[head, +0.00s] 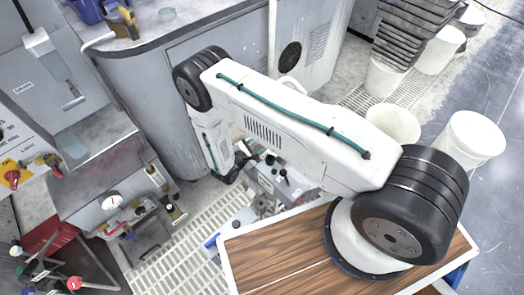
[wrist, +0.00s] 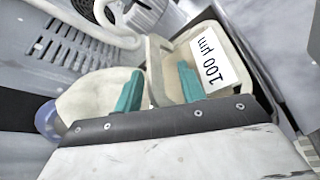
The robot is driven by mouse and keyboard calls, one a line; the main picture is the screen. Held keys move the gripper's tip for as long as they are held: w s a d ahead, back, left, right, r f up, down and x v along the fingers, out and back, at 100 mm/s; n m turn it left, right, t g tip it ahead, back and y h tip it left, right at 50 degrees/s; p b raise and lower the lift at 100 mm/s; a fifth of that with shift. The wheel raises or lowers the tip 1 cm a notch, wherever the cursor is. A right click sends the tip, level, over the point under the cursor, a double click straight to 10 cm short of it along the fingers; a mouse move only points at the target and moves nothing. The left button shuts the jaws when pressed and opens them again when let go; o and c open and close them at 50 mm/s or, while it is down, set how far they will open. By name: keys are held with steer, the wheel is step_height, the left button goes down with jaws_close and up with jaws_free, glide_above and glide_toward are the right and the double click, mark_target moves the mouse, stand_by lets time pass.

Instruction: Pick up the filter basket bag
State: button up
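In the wrist view, a beige open-topped holder with a white label reading "100 µm" (wrist: 208,60) stands beyond the right finger; it looks like the filter basket bag (wrist: 156,52). A rounded cream piece (wrist: 90,95) with a blue-grey end lies behind the left finger; I cannot tell whether it belongs to the same thing. My gripper (wrist: 160,84) has two teal fingers set apart, with the holder's left edge showing behind the gap. No firm grip shows. In the head view, my arm hides most of the bag's area and the fingertips.
A ribbed grey panel (wrist: 65,45) and a pale hose run along the left in the wrist view. Grated floor (head: 195,240) shows between.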

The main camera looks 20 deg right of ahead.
steer(key=x, duration=0.4)
steer(key=shift+w+d+r, duration=0.25)
steer(key=shift+w, duration=0.15)
jaws_close()
